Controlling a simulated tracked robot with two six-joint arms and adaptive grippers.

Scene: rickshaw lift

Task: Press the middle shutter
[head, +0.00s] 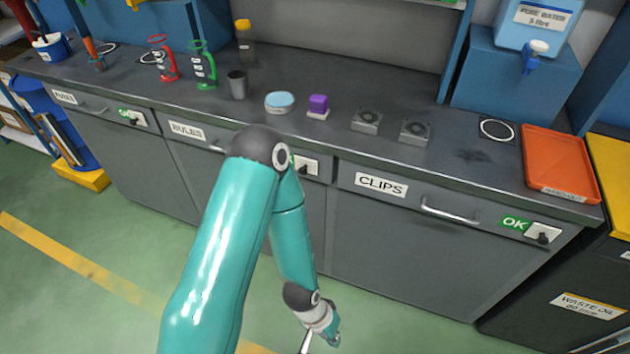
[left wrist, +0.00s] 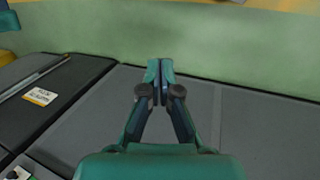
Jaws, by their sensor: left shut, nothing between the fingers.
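No part is labelled as a shutter, so I cannot tell for sure which one is the middle shutter. The bench front has grey panels, and the middle panel (head: 232,180) is partly hidden behind my left arm. A white plate with a black knob (head: 306,166) sits at that panel's upper right, close beside my arm. My left gripper (head: 328,332) is low in front of the bench, above the green floor. In the left wrist view, the left gripper (left wrist: 160,66) has its fingertips together and empty, in front of plain grey panels. My right gripper is not in view.
The CLIPS panel (head: 400,240) has a handle and a knob plate (head: 541,233) with a green OK label. A black waste-oil bin (head: 560,285) stands at right. An orange tray (head: 560,160), a blue dish (head: 279,103) and a purple block (head: 318,104) stand on the bench.

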